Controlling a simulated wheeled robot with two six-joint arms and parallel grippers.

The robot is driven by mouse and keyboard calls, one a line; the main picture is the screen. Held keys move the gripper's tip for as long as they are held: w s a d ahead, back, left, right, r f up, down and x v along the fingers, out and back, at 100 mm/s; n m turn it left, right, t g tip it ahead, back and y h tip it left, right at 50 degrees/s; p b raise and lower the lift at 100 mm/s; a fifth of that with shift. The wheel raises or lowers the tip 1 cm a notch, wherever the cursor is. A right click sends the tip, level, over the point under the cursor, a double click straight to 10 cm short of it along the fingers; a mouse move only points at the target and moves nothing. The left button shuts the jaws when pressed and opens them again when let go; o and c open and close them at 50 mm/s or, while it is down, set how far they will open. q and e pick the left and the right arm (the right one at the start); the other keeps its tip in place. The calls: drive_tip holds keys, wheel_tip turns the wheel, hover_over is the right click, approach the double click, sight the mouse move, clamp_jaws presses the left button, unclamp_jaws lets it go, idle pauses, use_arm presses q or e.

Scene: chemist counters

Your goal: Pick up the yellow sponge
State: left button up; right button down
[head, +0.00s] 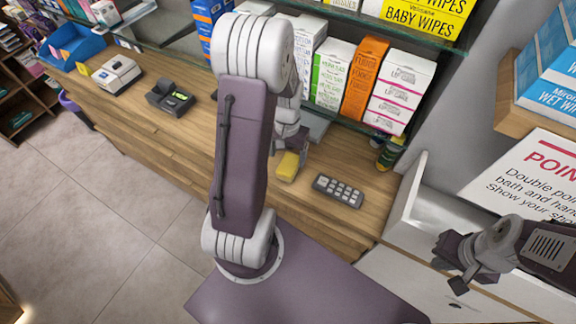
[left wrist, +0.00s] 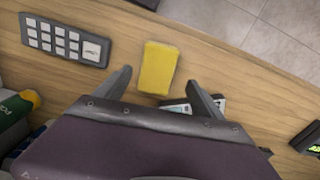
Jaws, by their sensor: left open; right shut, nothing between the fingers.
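The yellow sponge (head: 288,166) lies on the wooden counter, partly hidden by my left arm in the head view. In the left wrist view the sponge (left wrist: 158,68) lies flat just ahead of and between the spread fingers of my left gripper (left wrist: 158,90). That gripper is open and empty; in the head view the gripper (head: 292,140) is mostly hidden behind my arm, close to the sponge. My right gripper (head: 454,268) is at the lower right of the head view, shut and empty, away from the sponge.
A grey keypad (head: 338,190) lies right of the sponge. A card terminal (head: 170,97) and a white device (head: 116,75) stand further left on the counter (head: 135,128). Shelves with boxes (head: 372,85) rise behind. A small bottle (head: 390,153) stands near the keypad.

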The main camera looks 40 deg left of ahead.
sight(289, 164)
use_arm(q)
drive_tip(key=f, duration=0.2)
drive_tip(key=d+f, duration=0.1)
drive_tip(key=f, duration=0.1)
drive_tip(key=shift+f, duration=0.3)
drive_tip(key=shift+a+f, duration=0.25)
drive_tip(key=shift+r, duration=0.1)
drive_tip(key=c, duration=1.4)
wheel_tip(289, 164, up, 10)
drive_tip(key=shift+p, duration=0.3)
